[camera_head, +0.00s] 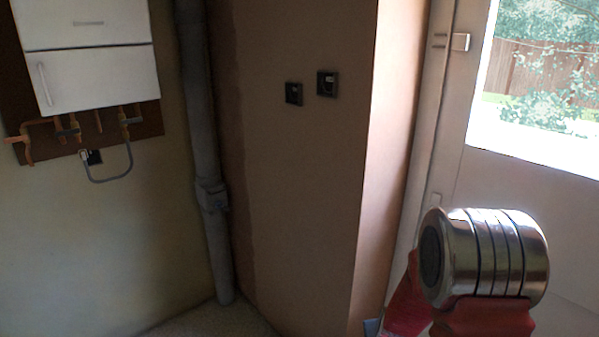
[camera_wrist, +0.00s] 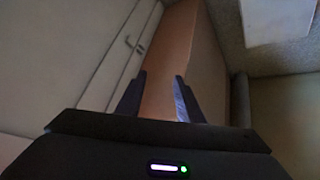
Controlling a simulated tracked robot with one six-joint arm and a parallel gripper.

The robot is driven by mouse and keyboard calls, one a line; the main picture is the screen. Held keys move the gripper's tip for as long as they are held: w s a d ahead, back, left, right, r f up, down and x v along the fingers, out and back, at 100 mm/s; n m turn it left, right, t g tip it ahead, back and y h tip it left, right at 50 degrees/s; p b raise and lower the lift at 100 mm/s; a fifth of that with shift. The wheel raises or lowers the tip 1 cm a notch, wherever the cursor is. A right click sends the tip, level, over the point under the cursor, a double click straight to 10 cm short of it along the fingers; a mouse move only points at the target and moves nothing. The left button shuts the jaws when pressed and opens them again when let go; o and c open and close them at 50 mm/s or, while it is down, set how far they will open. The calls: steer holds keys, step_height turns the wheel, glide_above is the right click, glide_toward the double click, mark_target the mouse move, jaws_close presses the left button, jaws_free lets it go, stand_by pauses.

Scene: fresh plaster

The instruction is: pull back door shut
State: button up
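The pale back door (camera_head: 520,195) stands at the right of the head view, with a bright window in its upper part. A small light fitting, perhaps its handle (camera_head: 460,42), is near its left edge. The door's pale panel (camera_wrist: 75,50) seems to fill the left of the wrist view, with small fittings (camera_wrist: 130,42) along its edge. I cannot tell whether the door is fully closed. My gripper (camera_wrist: 160,76) has its dark fingers apart with nothing between them, and points toward the plaster corner. In the head view my arm covers the door's lower part and the fingers are hidden.
A brown plastered wall (camera_head: 305,170) with two dark sockets (camera_head: 327,83) juts out left of the door. A grey vertical pipe (camera_head: 200,110) stands beside it. A white boiler (camera_head: 90,75) with copper pipes hangs at the far left. Some floor (camera_head: 215,320) shows below.

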steer(key=s+a+r, duration=0.3)
steer(key=s+r, duration=0.7)
steer(key=s+a+r+g+y, duration=0.1)
steer(key=s+a+r, duration=0.2)
steer(key=s+r, duration=0.7)
steer(key=s+a+r, duration=0.3)
steer(key=s+r, duration=0.7)
steer(key=shift+s+r+g+y, duration=0.35)
steer(key=shift+s+g+y, duration=0.05)
stand_by(0.4)
